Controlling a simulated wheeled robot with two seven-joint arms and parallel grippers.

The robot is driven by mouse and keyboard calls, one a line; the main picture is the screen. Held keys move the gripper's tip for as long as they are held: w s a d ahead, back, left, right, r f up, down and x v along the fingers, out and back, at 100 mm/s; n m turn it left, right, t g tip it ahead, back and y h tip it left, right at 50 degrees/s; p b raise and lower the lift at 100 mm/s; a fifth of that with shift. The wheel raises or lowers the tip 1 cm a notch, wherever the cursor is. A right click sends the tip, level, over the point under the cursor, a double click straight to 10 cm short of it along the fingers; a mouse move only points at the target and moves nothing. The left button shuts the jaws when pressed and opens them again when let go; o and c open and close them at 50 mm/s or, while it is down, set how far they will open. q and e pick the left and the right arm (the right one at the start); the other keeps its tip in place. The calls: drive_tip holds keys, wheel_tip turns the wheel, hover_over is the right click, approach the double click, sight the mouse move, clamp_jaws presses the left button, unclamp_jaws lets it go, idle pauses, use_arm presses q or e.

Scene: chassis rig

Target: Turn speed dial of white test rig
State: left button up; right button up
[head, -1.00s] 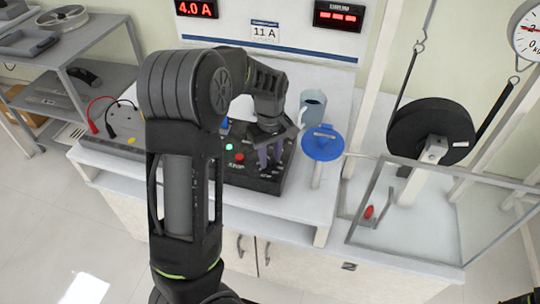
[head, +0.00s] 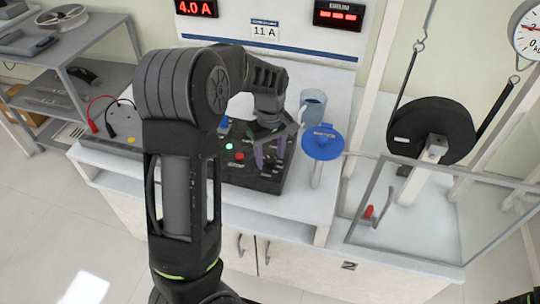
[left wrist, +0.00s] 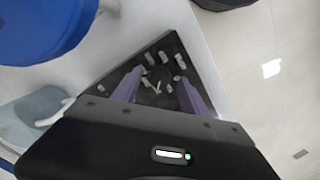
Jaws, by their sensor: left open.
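The white test rig (head: 225,204) is a bench with a black control panel (head: 245,183) on its top. The panel carries a lit green light, a red button and white markings. My left gripper (head: 270,153) is over the right part of the panel, pointing down with its purple fingers apart. In the left wrist view the open fingers (left wrist: 161,89) stand on either side of a dark round dial (left wrist: 155,86) ringed by white marks. I cannot tell whether they touch it. The gripper and arm hide part of the panel in the head view.
A blue round lid-like disc (head: 322,143) on a white post and a grey-blue mug (head: 313,105) stand close to the right of the gripper. Red and black leads (head: 108,118) lie at the left. A black drum (head: 431,130) stands behind a clear guard at the right.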

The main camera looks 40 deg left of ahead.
sight(270, 159)
use_arm(q)
wheel_tip(270, 159, up, 7)
idle(0.3)
drive_tip(key=shift+s+f, duration=0.1)
idle(0.4)
